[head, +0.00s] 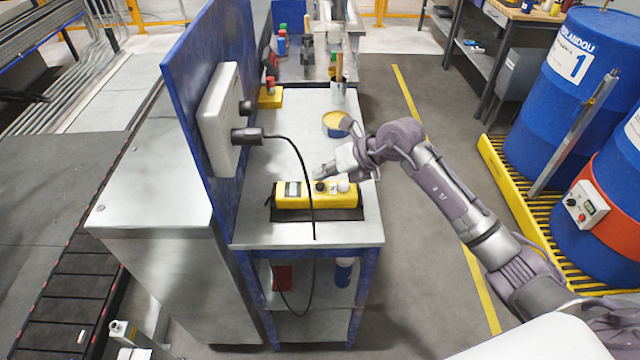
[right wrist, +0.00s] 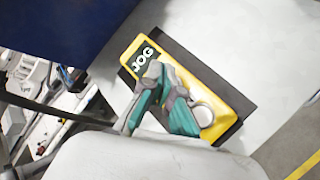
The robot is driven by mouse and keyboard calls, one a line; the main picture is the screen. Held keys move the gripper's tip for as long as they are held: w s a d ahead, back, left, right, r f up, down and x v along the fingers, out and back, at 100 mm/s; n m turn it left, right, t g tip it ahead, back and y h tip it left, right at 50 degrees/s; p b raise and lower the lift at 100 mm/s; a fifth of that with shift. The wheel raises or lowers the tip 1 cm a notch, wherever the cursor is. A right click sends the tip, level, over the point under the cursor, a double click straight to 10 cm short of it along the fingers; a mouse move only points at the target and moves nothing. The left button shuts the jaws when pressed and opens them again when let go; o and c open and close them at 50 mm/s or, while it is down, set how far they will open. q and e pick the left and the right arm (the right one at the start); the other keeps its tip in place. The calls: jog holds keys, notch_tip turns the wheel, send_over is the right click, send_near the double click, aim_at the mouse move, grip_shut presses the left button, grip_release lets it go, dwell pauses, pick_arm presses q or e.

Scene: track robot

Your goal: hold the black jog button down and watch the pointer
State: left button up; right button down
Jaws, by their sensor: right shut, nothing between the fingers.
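A yellow control box (head: 330,199) lies on a black mat on the grey bench top. It has a black-and-white label at its left, a black button (head: 320,187) in the middle and a pale round button (head: 343,186) at the right. My right gripper (head: 322,173) is shut and empty, just behind and above the black button. In the right wrist view, the label (right wrist: 145,59) reads JOG, and my teal-padded fingers (right wrist: 158,88) cover the black button's place. I cannot tell whether they touch it. I make out no pointer clearly. My left gripper is out of view.
A black cable (head: 304,160) hangs from a plug on the grey wall box (head: 220,115) and crosses the control box beside the black button. Blue drums (head: 565,85) stand at the right. The floor between is clear.

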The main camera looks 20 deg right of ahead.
aim_at(323, 186)
jog(key=shift+f, duration=0.1)
jog(key=shift+f+b, duration=0.3)
jog(key=shift+f, duration=0.05)
jog(key=shift+f+b, duration=0.3)
jog(key=shift+f, duration=0.25)
dwell(1.4)
jog(key=shift+r, duration=0.15)
dwell(2.4)
jog(key=shift+r+p, duration=0.65)
jog(key=shift+r, duration=0.2)
notch_tip(323, 186, up, 5)
jog(key=p, duration=0.3)
jog(key=shift+p, duration=0.4)
jog(key=shift+s, duration=0.1)
